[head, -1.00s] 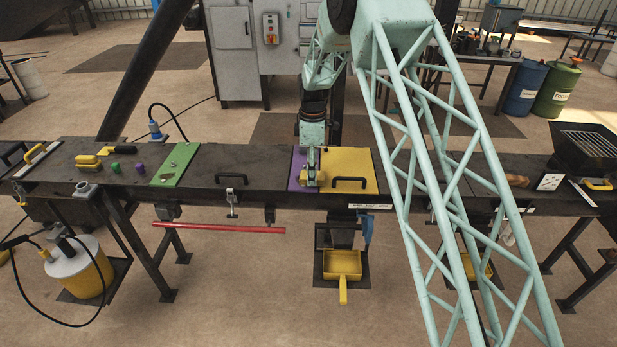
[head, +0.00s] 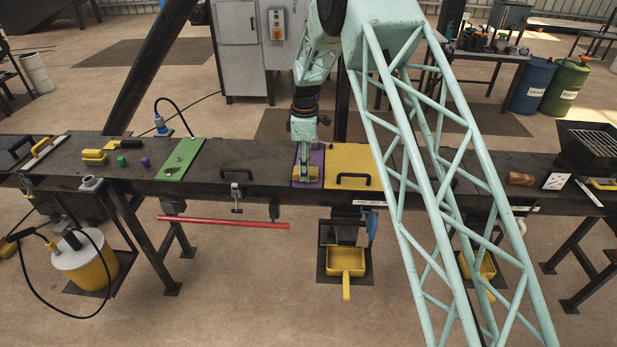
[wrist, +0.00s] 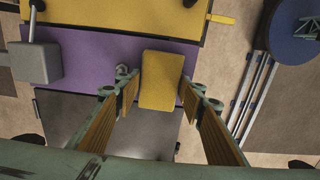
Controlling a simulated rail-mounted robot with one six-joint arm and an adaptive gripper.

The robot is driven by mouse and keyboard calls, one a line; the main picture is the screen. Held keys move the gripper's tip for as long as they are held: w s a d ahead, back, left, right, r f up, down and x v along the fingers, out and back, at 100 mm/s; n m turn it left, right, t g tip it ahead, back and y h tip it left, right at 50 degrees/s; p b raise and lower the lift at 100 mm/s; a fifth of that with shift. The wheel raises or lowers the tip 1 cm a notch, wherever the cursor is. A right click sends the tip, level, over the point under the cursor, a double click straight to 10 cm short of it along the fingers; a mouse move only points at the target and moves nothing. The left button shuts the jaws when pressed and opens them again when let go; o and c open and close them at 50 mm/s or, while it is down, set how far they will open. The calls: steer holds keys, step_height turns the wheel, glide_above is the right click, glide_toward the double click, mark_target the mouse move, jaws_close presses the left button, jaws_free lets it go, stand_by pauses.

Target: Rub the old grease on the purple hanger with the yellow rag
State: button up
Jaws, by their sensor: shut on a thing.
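A purple flat panel (head: 317,164) lies on the dark bench, left of a yellow panel with a dark handle. It is the purple piece beneath my gripper (head: 303,178), and it also shows in the wrist view (wrist: 85,55). My gripper (wrist: 160,88) is shut on a yellow block-shaped rag (wrist: 161,78), which sits between both fingers. In the wrist view the rag overlaps the purple panel's edge; I cannot tell whether it touches. I cannot make out grease on the purple surface.
The yellow panel (head: 350,159) with its handle (head: 353,181) adjoins the purple one. A grey block (wrist: 35,61) with a rod stands on the purple surface in the wrist view. A green panel (head: 181,160) lies farther left. A red bar (head: 225,222) hangs below.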

mark_target(317, 171)
steer(key=shift+s+a+f, duration=0.1)
steer(key=shift+f, duration=0.05)
steer(key=shift+a+r, duration=0.1)
steer(key=shift+r, duration=0.6)
steer(key=shift+d, duration=0.2)
steer(key=shift+d, duration=2.2)
steer(key=shift+r+p, duration=0.15)
steer(key=shift+p, duration=0.15)
steer(key=shift+r+p, duration=0.7)
steer(key=shift+r, duration=1.15)
